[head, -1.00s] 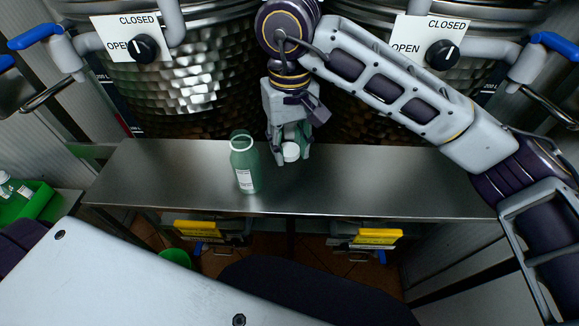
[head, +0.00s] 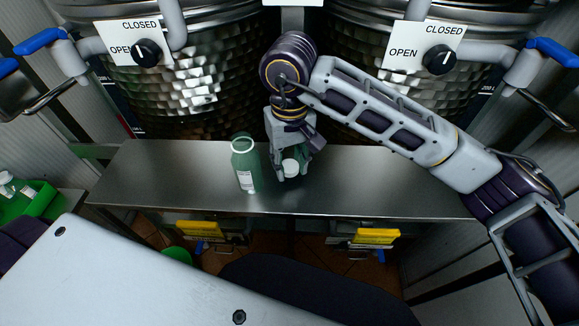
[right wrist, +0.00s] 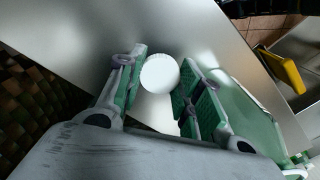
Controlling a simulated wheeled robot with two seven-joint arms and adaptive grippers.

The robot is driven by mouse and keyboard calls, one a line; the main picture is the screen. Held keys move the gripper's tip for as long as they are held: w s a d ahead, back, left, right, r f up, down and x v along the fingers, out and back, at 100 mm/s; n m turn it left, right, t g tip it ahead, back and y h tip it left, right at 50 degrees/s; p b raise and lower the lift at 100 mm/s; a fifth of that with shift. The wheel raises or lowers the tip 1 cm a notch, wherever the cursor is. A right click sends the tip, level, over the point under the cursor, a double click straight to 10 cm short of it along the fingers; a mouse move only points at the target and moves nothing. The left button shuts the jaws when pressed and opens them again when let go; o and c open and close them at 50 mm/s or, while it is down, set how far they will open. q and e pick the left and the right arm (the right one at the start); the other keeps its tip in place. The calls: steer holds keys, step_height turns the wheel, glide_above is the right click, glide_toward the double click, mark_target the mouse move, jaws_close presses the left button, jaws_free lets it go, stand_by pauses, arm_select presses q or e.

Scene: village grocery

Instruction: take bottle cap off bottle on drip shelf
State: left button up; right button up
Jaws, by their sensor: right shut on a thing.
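A green bottle (head: 246,172) with a white label stands upright on the metal drip shelf (head: 370,185). No cap shows on its top. My right gripper (head: 290,168) is just right of the bottle, apart from it, pointing down over the shelf. It is shut on a white round bottle cap (right wrist: 160,73), which also shows in the head view (head: 291,167). In the right wrist view the cap sits between the two green-padded fingers, and the green bottle (right wrist: 243,112) is partly hidden behind the right finger. My left gripper is not in view.
Two dimpled steel tanks stand behind the shelf, with OPEN/CLOSED knobs (head: 147,52) and blue-handled taps (head: 42,40). Yellow-topped items (head: 376,236) are below the front edge. A green crate (head: 35,200) is at the left. The shelf's right half is clear.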

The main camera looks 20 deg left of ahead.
mark_target(290, 165)
steer(key=shift+f+p, duration=0.35)
steer(key=shift+f, duration=0.9)
steer(key=shift+f, duration=0.2)
steer(key=o, duration=1.1)
steer(key=shift+r, duration=0.2)
steer(key=shift+r+b, duration=0.4)
steer(key=shift+r, duration=0.5)
step_height(290, 165, up, 7)
steer(key=shift+f+b, duration=0.1)
steer(key=shift+b, duration=0.75)
steer(key=shift+r, duration=1.65)
